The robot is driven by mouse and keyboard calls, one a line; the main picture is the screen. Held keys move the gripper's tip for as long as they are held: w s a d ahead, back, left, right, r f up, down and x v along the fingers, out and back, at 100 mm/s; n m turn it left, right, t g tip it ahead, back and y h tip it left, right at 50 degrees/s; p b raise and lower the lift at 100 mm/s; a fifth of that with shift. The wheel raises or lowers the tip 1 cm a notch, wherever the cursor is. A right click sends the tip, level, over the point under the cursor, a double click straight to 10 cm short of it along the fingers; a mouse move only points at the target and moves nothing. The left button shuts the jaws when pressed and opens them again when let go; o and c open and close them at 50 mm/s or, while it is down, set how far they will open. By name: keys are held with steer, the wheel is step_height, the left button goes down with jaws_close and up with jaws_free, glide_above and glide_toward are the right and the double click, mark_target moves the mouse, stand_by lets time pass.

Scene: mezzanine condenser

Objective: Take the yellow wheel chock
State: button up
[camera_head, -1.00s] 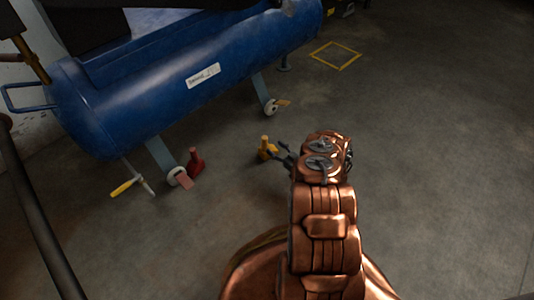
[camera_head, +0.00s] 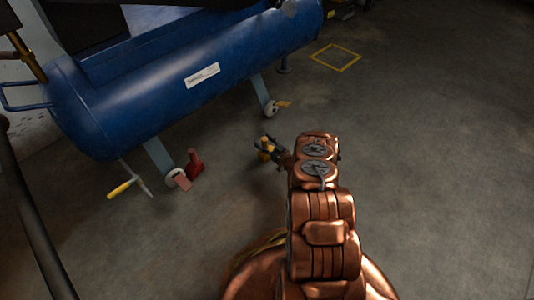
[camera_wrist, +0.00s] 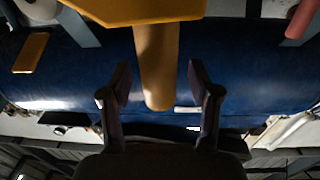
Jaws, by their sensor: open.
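The yellow wheel chock (camera_head: 265,141) stands on the concrete floor to the right of the compressor's near wheel, partly hidden by my gripper. In the wrist view, which looks upside down, its upright handle (camera_wrist: 157,65) hangs from the flat yellow base at the top edge. My gripper (camera_head: 267,151) is at the chock. In the wrist view my gripper (camera_wrist: 160,85) is open, with one finger on each side of the handle. Gaps show between handle and fingers, and I see no contact.
A blue compressor tank (camera_head: 180,75) on wheeled legs stands behind the chock. A red chock (camera_head: 194,163) sits by its near wheel (camera_head: 174,178). A yellow-handled tool (camera_head: 121,188) sticks out at left. The floor at right is clear, with a yellow marked square (camera_head: 336,57).

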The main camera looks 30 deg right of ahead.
jaws_close()
stand_by(0.4)
